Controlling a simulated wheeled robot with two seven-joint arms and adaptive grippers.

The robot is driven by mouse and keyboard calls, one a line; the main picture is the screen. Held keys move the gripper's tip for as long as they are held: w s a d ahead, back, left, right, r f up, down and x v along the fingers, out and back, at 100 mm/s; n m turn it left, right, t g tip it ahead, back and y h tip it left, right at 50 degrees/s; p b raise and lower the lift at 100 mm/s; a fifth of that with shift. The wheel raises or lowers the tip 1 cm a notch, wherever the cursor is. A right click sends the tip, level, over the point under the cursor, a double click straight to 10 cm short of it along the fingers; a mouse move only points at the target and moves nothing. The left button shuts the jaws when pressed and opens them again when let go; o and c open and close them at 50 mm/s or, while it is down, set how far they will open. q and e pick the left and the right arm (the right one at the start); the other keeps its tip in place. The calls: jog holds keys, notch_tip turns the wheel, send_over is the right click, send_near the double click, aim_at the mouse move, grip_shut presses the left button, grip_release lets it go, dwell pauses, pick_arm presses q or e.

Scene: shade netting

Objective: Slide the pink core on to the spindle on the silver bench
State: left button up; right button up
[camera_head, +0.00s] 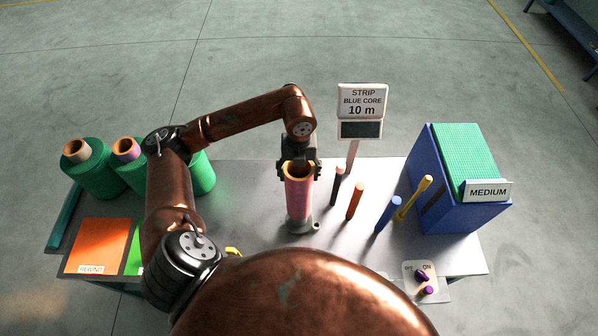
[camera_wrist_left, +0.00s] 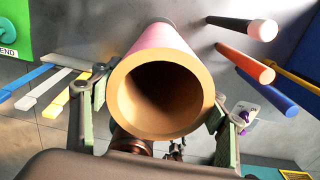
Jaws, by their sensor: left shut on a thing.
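The pink core (camera_head: 298,196) stands upright over the silver bench (camera_head: 253,188), its tan open top facing up. My left gripper (camera_head: 299,166) is shut on the core near its top end. The left wrist view looks into the core's open end (camera_wrist_left: 160,52), with a green-padded finger on each side; its inside is dark, with no spindle visible in it. A grey round base (camera_head: 300,228) with a small side knob shows at the core's lower end. The core hides any spindle there, so I cannot tell how far it is around one. My right gripper is not in view.
Black, orange, blue and yellow pegs (camera_head: 355,202) stand right of the core. A blue box (camera_head: 462,212) marked MEDIUM is farther right. A sign (camera_head: 362,101) reads STRIP BLUE CORE 10 m. Green rolls (camera_head: 95,176) and an orange sheet (camera_head: 97,245) are at left.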

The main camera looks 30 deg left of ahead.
pick_arm(q)
notch_tip(320, 180, down, 9)
jog(key=b, duration=0.6)
jog(key=shift+f+b, duration=0.2)
jog(key=shift+b, duration=0.1)
dwell(0.4)
jog(key=o, duration=2)
jog(key=shift+o, duration=0.7)
jog(key=shift+f, duration=0.1)
